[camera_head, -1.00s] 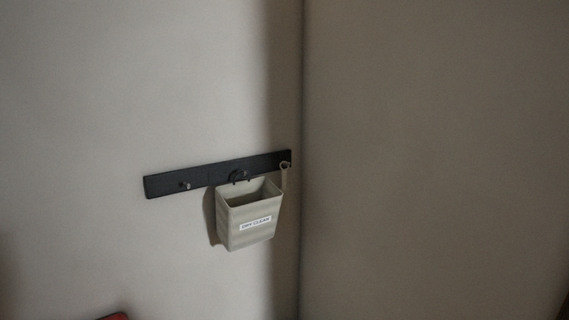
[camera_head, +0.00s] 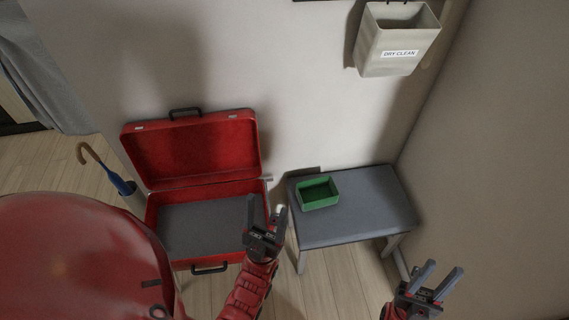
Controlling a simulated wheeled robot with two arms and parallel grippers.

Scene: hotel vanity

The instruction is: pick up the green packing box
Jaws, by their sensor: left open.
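The green packing box (camera_head: 318,194) is a small open-topped tray. It sits on the left part of a grey bench (camera_head: 365,222) near the wall. My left gripper (camera_head: 265,211) is open, with its fingers pointing up in the picture. It is to the left of the bench, overlapping the front of the open suitcase in view, and apart from the box. My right gripper (camera_head: 441,277) is open and empty at the lower right, in front of the bench's right end.
An open red suitcase (camera_head: 196,150) with a grey lining stands left of the bench. A blue umbrella (camera_head: 117,181) stands in a holder further left. A "DRY CLEAN" bin (camera_head: 396,42) hangs on the wall above the bench. The right part of the bench top is bare.

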